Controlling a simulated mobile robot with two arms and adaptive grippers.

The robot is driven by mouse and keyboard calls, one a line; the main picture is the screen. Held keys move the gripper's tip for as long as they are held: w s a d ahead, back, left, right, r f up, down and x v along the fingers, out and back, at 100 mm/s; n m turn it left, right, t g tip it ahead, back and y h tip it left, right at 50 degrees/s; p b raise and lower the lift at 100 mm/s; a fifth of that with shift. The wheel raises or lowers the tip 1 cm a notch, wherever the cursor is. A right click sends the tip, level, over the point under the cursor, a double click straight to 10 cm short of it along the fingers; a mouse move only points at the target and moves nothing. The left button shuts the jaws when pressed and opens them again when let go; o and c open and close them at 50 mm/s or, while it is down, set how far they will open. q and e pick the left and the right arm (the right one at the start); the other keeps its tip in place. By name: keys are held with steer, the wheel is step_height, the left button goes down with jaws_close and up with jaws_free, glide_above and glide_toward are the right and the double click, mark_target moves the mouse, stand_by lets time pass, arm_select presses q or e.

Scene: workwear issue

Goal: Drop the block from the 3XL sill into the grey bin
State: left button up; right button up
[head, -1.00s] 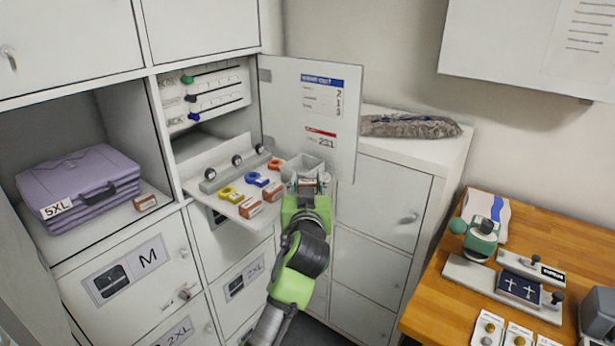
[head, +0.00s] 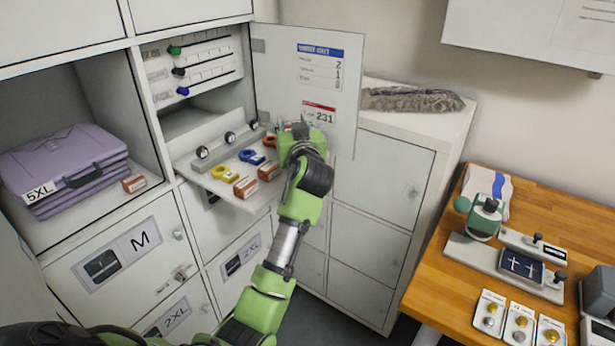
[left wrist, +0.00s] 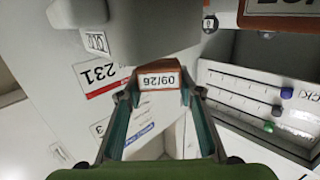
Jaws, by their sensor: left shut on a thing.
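My left gripper (head: 300,132) is above the right end of the lowered shelf flap, in front of the open door. In the left wrist view it is shut on a reddish-brown block (left wrist: 160,78) labelled 09/26, held between both fingertips. In the head view the gripper hides this block. The grey bin is hidden behind the gripper in the head view. A blurred grey shape (left wrist: 165,28) fills the top of the left wrist view beyond the block; I cannot tell whether it is the bin. No 3XL label is readable. My right gripper is not in view.
The flap (head: 215,182) holds coloured rings (head: 223,174) and two similar boxes (head: 245,187). The open door (head: 305,85) stands close behind the gripper. Another box (head: 133,183) lies beside the purple 5XL stack (head: 62,165). A wooden bench (head: 455,295) is at right.

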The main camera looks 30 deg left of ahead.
arm_select(q)
steer(key=shift+a+f, duration=0.1)
steer(key=shift+f, duration=0.75)
steer(key=shift+r, duration=0.1)
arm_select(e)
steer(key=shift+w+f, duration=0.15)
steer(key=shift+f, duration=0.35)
arm_select(q)
steer(key=o, duration=1)
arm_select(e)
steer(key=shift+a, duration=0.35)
